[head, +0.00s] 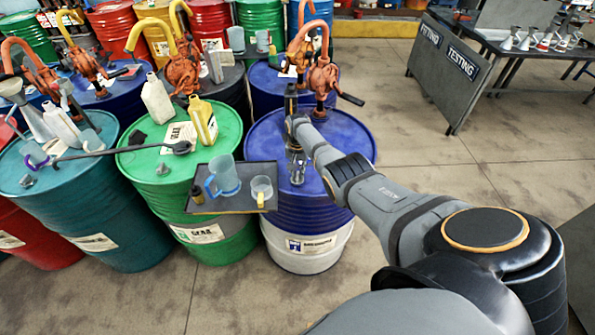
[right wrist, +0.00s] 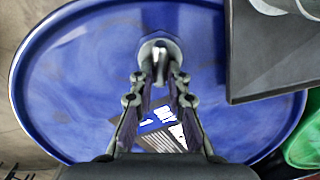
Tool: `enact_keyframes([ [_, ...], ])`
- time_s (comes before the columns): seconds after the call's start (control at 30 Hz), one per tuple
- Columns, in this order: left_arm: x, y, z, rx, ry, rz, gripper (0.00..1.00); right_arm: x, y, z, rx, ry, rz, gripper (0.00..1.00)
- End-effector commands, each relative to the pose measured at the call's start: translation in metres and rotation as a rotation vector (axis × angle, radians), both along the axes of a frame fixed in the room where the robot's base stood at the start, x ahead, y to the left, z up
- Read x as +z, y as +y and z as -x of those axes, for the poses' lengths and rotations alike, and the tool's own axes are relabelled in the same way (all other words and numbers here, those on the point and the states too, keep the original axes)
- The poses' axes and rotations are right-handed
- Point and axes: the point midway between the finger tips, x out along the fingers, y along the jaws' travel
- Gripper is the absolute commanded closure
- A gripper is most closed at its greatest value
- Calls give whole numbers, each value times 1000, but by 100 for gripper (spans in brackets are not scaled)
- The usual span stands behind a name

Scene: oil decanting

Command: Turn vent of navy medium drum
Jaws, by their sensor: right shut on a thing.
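The navy medium drum (head: 352,150) stands upright in the middle of the head view, with a blue lid and a white lower band. Its lid fills most of the right wrist view (right wrist: 75,100). My right gripper (head: 297,168) points straight down over the front part of the lid. In the right wrist view my right gripper (right wrist: 160,78) has its fingers close together on the small metal vent (right wrist: 157,48), which stands up from a round fitting in the lid. The gripper hides part of the vent. My left gripper is not in view.
A dark tray (head: 238,205) with a blue-handled jug (head: 223,177) and a small cup (head: 262,189) sits close left of my gripper. An orange pump (head: 322,78) rises behind my wrist. A green drum (head: 215,240) stands to the left; open floor lies to the right.

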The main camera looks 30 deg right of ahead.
Motion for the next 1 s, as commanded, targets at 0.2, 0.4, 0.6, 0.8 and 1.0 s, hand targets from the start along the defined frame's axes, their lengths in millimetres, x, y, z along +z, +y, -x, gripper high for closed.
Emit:
enact_keyframes([
  [0.2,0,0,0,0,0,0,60,1,-1,-1,-11,-4,2,100],
  [0.4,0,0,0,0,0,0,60,2,-1,-1,-11,-4,2,100],
  [0.6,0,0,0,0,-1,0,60,1,-1,-1,-10,-3,1,63],
  [0.8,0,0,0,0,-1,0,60,1,0,0,-9,-2,1,62],
  [1.0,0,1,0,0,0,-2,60,5,-1,-1,-9,-2,1,62],
])
